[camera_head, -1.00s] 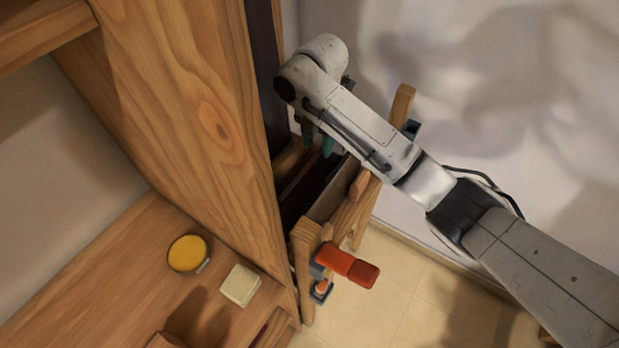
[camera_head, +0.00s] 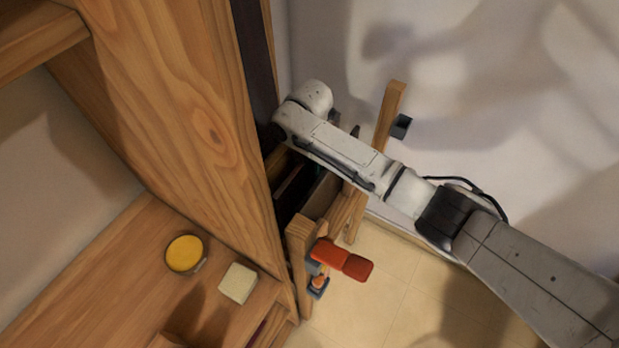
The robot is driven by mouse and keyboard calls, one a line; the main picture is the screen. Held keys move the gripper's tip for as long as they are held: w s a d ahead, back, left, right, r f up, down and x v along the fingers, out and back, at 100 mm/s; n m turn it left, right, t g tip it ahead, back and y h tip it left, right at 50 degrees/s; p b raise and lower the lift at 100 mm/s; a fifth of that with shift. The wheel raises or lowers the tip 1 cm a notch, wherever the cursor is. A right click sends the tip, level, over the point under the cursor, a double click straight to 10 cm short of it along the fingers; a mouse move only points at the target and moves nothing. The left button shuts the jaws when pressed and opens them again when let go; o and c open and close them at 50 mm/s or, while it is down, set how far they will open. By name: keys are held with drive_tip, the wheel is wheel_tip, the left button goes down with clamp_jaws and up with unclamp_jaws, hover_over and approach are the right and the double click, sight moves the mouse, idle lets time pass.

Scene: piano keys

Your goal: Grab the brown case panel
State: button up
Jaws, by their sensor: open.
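A brown board (camera_head: 321,196) stands in a wooden rack (camera_head: 300,236) beside the tall wooden cabinet. I take it for the case panel, but cannot be sure. Only part of it shows; its far end is hidden under my arm. My arm reaches in from the right, and its wrist is over the far end of the rack, next to the cabinet's edge. My gripper (camera_head: 289,184) points down into the dark gap there. Its fingers are mostly hidden by the arm and shadow, and I see no panel held between them.
The tall wooden cabinet side (camera_head: 205,130) is close left of my wrist. A red-handled tool (camera_head: 342,260) hangs off the rack's near end. A yellow round tin (camera_head: 186,254) and a pale block (camera_head: 238,283) lie on the wooden shelf. The tiled floor (camera_head: 385,300) is clear at right.

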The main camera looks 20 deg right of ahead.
drive_tip(key=shift+c, duration=0.3)
clamp_jaws()
drive_tip(key=shift+r, duration=0.1)
idle(0.9)
